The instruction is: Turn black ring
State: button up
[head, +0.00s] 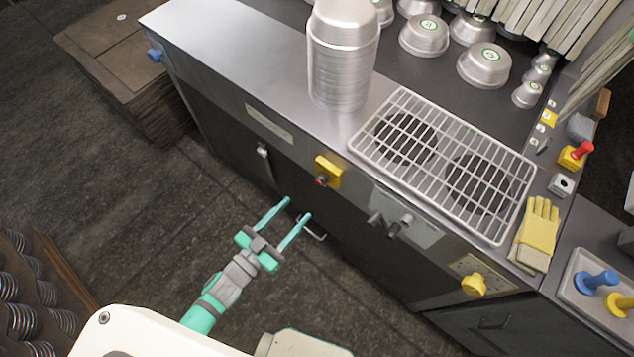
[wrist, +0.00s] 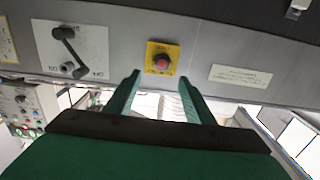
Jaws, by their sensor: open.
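My gripper (head: 297,208) is open and empty, in front of the steel counter's front panel. Its two teal fingers also show in the wrist view (wrist: 160,78). A yellow plate (head: 328,170) with a red button (head: 320,181) is on the front panel, up and right of the fingertips. In the wrist view the red button (wrist: 161,63) appears between and beyond the fingertips, apart from them. A dark rim surrounds the button; I cannot tell whether this is the black ring. No other black ring is clear.
Dark handles (head: 400,225) project from a plate right of the button, and a yellow knob (head: 473,284) sits farther right. Stacked pans (head: 341,70) and a wire rack (head: 405,180) stand on the counter. Floor left of my gripper is free.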

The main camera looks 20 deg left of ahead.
aim_at(318, 183)
jog(key=x, duration=1.1)
jog(key=shift+w+a, duration=0.2)
jog(key=shift+w, duration=0.1)
jog(key=shift+c, duration=0.7)
